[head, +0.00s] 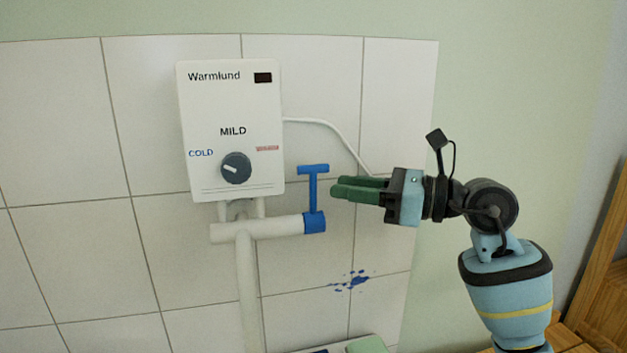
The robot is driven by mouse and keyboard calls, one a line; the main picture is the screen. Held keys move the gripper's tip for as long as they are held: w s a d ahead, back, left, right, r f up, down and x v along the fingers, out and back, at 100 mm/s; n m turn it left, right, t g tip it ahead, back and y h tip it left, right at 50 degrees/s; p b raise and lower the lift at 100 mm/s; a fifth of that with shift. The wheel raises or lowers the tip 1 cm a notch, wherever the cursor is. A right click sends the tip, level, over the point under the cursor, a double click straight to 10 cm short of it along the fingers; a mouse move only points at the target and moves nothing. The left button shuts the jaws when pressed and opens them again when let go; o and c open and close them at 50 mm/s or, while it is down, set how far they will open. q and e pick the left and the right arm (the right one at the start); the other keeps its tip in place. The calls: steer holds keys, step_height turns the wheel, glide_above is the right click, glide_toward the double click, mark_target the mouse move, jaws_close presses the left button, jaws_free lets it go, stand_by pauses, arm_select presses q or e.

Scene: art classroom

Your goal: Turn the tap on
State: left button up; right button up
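The tap has a blue T-shaped handle (313,185) standing upright on a blue collar (315,223) at the right end of a white pipe (270,228). The pipe sits under a white water heater box (231,110) marked Warmlund, with a dark dial (236,167). My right gripper (336,187) comes in from the right at about the handle's height. Its green fingertips point left, with a small gap in the picture between them and the handle. The two fingers look close together; any gap between them is hard to judge. My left gripper is out of view.
White tiles cover the wall behind the heater. A white cable (335,130) runs from the heater down toward my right gripper. A blue paint splash (353,281) marks the tiles below. Wooden furniture (603,285) stands at the lower right. The area left of the heater is clear.

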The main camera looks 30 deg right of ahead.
mark_target(313, 212)
steer(key=p+x, duration=0.1)
steer(key=x, duration=0.4)
steer(key=shift+w+a+r, duration=0.15)
steer(key=shift+w+a, duration=0.35)
steer(key=shift+w, duration=0.1)
steer(key=shift+c, duration=0.4)
jaws_close()
